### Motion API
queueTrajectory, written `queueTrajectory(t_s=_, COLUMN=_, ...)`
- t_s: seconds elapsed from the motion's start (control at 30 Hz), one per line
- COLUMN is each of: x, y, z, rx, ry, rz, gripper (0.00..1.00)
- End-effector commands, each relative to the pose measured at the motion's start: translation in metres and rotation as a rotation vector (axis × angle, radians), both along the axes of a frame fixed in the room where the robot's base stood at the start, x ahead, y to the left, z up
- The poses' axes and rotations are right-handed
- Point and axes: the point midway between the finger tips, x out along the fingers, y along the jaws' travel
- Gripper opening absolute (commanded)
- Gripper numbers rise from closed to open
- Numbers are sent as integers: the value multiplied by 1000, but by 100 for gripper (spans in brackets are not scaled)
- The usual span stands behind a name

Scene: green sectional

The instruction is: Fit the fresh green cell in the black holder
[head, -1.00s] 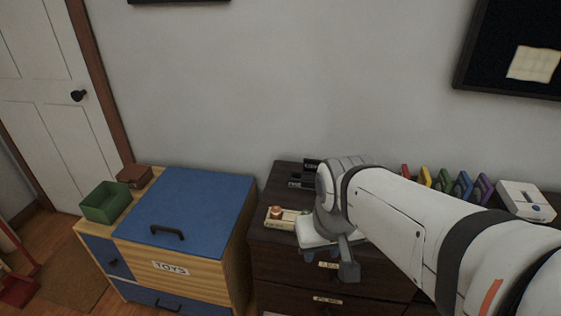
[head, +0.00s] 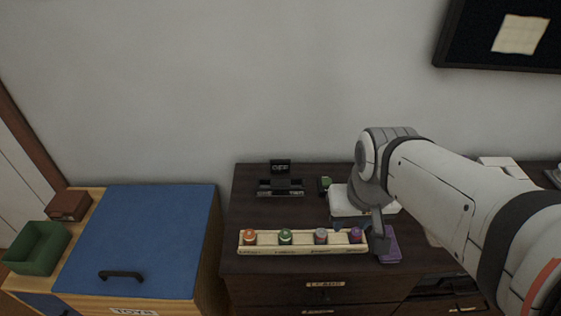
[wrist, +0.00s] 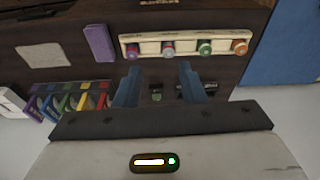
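The black holder (head: 281,187) stands at the back left of the dark dresser with a small black sign behind it. In the wrist view, part of the holder (wrist: 205,89) shows beside a finger. A green cell (head: 285,237) stands in a pale wooden rack (head: 303,249); it also shows in the wrist view (wrist: 205,47). A small green and black item (head: 325,184) lies right of the holder; I cannot tell what it is. My gripper (wrist: 160,68) is open, fingers apart and empty, above the dresser near the rack.
The rack also holds orange (head: 250,236), grey-red (head: 321,236) and purple (head: 355,235) cells. A purple block (head: 390,246) lies at the rack's right end. A blue-lidded toy chest (head: 140,240) stands left. Several coloured upright items (wrist: 70,98) show in the wrist view.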

Motion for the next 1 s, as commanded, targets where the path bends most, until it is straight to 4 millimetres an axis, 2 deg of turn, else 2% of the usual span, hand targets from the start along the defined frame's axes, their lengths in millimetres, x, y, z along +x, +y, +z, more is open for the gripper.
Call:
queueTrajectory(t_s=0.07, x=0, y=0, z=0, rx=0, ry=0, rz=0, gripper=36)
queueTrajectory(t_s=0.2, x=5, y=3, z=-4, rx=-1, ry=9, rz=17, gripper=48)
queueTrajectory(t_s=0.3, x=18, y=7, z=-15, rx=-5, ry=32, rz=66, gripper=55)
queueTrajectory(t_s=0.37, x=31, y=12, z=-26, rx=-9, ry=53, rz=115, gripper=55)
queueTrajectory(t_s=0.5, x=67, y=42, z=-60, rx=-24, ry=111, rz=259, gripper=55)
queueTrajectory(t_s=0.7, x=105, y=88, z=-109, rx=-46, ry=180, rz=441, gripper=55)
queueTrajectory(t_s=0.83, x=118, y=108, z=-131, rx=-55, ry=207, rz=514, gripper=55)
queueTrajectory(t_s=1.0, x=123, y=118, z=-147, rx=-60, ry=221, rz=549, gripper=55)
